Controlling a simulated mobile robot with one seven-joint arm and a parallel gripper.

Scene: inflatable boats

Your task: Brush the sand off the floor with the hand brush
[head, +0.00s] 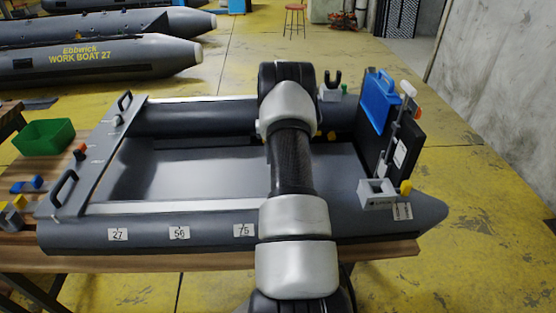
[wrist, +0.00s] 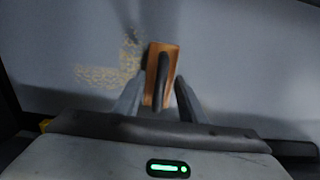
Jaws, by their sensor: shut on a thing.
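The hand brush (wrist: 171,64) has an orange-brown wooden body and a dark handle. It shows in the wrist view, upright in the picture between the two fingers of my gripper (wrist: 160,98). My gripper is shut on the brush's handle. The sand (wrist: 107,77) lies as a speckled tan patch on the grey floor (wrist: 235,60), left of the brush, with a narrow strip running up beside it. In the head view my arm hides the gripper, the brush and part of the boat floor (head: 190,168); no sand can be made out there.
The grey boat (head: 75,234) rests on a wooden table (head: 200,262). Its side tubes and the left crossboard with handles bound the floor. A blue case (head: 379,100) and a dark transom stand at the right. A green bin (head: 44,138) is at the left.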

